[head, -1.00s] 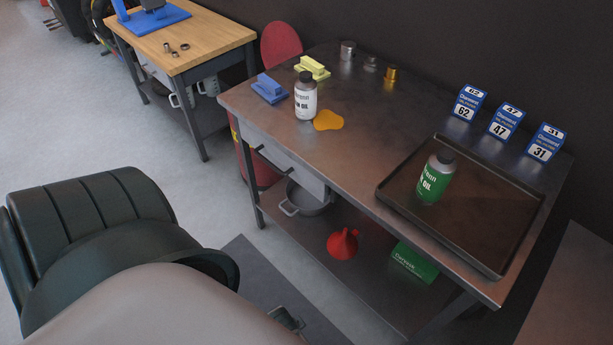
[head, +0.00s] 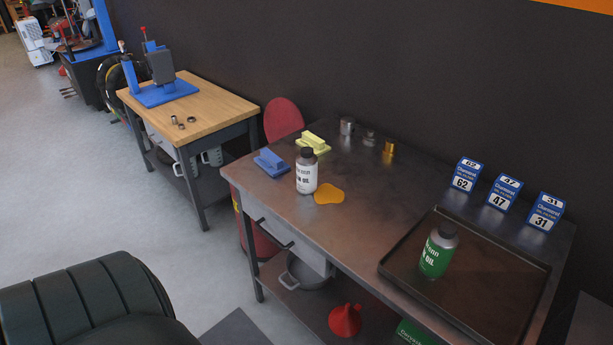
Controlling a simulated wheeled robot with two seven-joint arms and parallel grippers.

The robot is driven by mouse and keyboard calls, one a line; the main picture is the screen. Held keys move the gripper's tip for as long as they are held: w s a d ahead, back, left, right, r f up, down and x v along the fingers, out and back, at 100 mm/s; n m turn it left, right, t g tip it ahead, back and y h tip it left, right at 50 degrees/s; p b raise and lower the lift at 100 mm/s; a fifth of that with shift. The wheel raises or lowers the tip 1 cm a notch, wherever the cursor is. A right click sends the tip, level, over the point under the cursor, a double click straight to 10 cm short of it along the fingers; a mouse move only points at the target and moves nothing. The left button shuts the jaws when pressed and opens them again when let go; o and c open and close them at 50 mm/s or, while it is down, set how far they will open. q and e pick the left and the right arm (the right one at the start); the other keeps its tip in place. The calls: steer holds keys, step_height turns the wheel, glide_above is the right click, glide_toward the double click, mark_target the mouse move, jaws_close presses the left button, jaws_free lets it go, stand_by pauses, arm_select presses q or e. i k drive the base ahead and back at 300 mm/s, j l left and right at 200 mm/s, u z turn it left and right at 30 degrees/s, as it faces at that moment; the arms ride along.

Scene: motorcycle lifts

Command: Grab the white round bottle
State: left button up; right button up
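The white round bottle (head: 306,174) has a dark cap and black lettering that ends in "OIL". It stands upright on the metal workbench (head: 355,225), near its left end. An orange-yellow puddle-like patch (head: 329,194) lies just right of its base. A blue block-shaped item (head: 270,162) is to its left and a yellow one (head: 314,142) is behind it. A green and white oil bottle (head: 438,250) stands in the dark tray at the right. Neither of my grippers shows in the head view.
Blue-and-white boxes (head: 504,193) numbered 62, 47 and 31 line the bench's back right. Small metal cans (head: 388,152) stand at the back. A red funnel (head: 345,320) and a metal pot (head: 302,270) sit below. A wooden-topped table (head: 200,106) stands left. The bench's middle is clear.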

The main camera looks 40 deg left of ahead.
mark_target(306, 162)
steer(key=i+u, duration=0.1)
steer(key=u, duration=0.35)
steer(key=i+j+u, duration=0.1)
steer(key=u, duration=0.4)
steer(key=i+u, duration=0.1)
steer(key=u, duration=0.35)
steer(key=i+j+z, duration=0.1)
steer(key=z, duration=0.3)
steer(key=i+j+z, duration=0.1)
steer(key=z, duration=0.35)
steer(key=k+j, duration=0.05)
steer(key=j, duration=0.05)
